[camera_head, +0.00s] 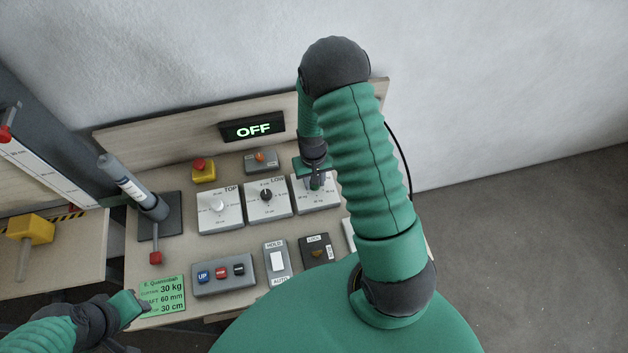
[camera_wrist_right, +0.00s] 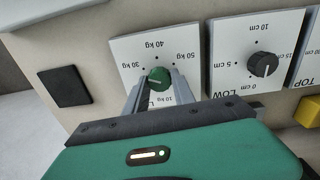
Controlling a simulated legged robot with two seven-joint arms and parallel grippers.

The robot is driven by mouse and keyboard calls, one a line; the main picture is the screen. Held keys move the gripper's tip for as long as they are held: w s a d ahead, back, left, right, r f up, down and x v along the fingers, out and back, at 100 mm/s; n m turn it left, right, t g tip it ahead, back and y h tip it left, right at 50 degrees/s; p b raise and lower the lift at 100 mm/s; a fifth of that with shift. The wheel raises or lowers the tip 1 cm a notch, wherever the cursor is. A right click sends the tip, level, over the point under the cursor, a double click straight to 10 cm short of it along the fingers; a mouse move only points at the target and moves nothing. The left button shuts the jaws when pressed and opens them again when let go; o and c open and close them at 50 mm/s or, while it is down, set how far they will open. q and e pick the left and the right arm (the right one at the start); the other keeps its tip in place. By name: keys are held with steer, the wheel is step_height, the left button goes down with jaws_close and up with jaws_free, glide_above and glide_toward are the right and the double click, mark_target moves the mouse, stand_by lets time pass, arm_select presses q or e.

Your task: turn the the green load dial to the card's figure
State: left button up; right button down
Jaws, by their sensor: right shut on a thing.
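The green load dial (camera_wrist_right: 159,77) sits on a white plate (camera_wrist_right: 125,47) marked in kg. Its pale pointer mark points roughly left, near the 30 kg label; the exact setting is hard to tell. My right gripper (camera_wrist_right: 157,88) is shut on the dial, one finger on each side, hiding the plate's lower part. In the head view my right gripper (camera_head: 315,182) reaches down onto the right-hand plate and hides the dial. The green card (camera_head: 162,297) reads 30 kg, 60 mm and 30 cm. My left gripper (camera_head: 128,306) is beside the card; its jaws are unclear.
The LOW dial (camera_head: 266,195) and TOP dial (camera_head: 218,204) are left of the load plate. A display (camera_head: 252,128) reads OFF. A red-topped yellow button (camera_head: 203,171), a button box (camera_head: 224,274) and a HOLD/AUTO switch (camera_head: 277,262) share the bench.

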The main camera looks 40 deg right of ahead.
steer(key=shift+m, duration=0.5)
steer(key=c, duration=1.1)
jaws_free()
steer(key=shift+o, duration=0.2)
step_height(320, 180, up, 17)
steer(key=b, duration=0.2)
steer(key=shift+w+a+f, duration=0.15)
